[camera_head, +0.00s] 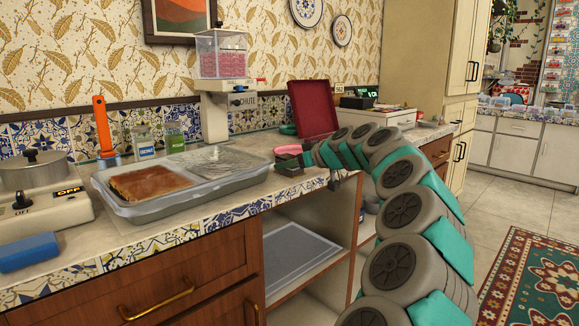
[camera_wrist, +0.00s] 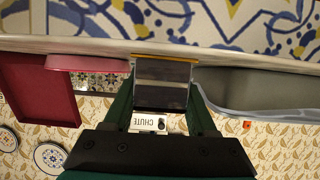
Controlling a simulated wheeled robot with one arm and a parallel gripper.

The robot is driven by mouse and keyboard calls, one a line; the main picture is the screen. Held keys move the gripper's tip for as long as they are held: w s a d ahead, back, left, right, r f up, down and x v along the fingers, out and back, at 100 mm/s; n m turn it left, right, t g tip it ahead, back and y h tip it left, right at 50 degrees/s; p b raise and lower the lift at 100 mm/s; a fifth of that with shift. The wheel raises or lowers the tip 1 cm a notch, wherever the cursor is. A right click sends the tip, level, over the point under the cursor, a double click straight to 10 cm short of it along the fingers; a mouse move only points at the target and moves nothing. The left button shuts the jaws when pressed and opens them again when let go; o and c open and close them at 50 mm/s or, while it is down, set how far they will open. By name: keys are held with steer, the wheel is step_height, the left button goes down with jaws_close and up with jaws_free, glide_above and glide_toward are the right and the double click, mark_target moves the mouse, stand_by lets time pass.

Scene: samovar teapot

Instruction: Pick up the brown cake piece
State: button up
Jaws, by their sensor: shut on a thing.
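My gripper (camera_head: 290,163) is over the counter, right of the grey tray (camera_head: 120,206). In the wrist view its fingers (camera_wrist: 162,90) are shut on a dark, banded block with a thin orange-brown edge, which looks like the brown cake piece (camera_wrist: 162,84). That block is hard to make out in the head view. A larger brown cake (camera_head: 150,183) lies in the left part of the tray. The right part of the tray looks empty of cake.
The wrist view is upside down. A dispenser marked CHUTE (camera_head: 214,105) stands behind the tray. A dark red tray (camera_head: 312,108) leans at the back right, near a pink dish (camera_head: 288,149). A stove with a pot (camera_head: 35,170) and a blue block (camera_head: 28,252) are left.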

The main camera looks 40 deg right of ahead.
jaws_close()
steer(key=shift+r, duration=0.1)
